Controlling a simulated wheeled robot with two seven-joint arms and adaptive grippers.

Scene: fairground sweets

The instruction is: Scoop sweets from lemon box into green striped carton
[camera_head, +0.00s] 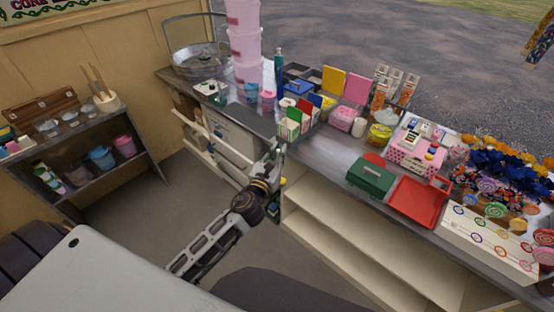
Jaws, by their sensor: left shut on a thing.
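My left gripper (277,155) is at the front edge of the counter, in the middle of the head view. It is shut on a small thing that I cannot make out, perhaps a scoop. Just beyond it stand small striped cartons, one of them green and white (291,127). Behind these are dark boxes with raised coloured lids. One lid is yellow (333,80), perhaps that of the lemon box; the sweets inside are hidden or too small to tell. My right gripper is not in view.
A pink tub stack (244,45) and a teal bottle (279,68) stand at the back left. A green cash box (370,177) and a red tray (420,201) lie to the right. Bare counter (325,150) shows right of the cartons. A low shelf (84,166) stands left.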

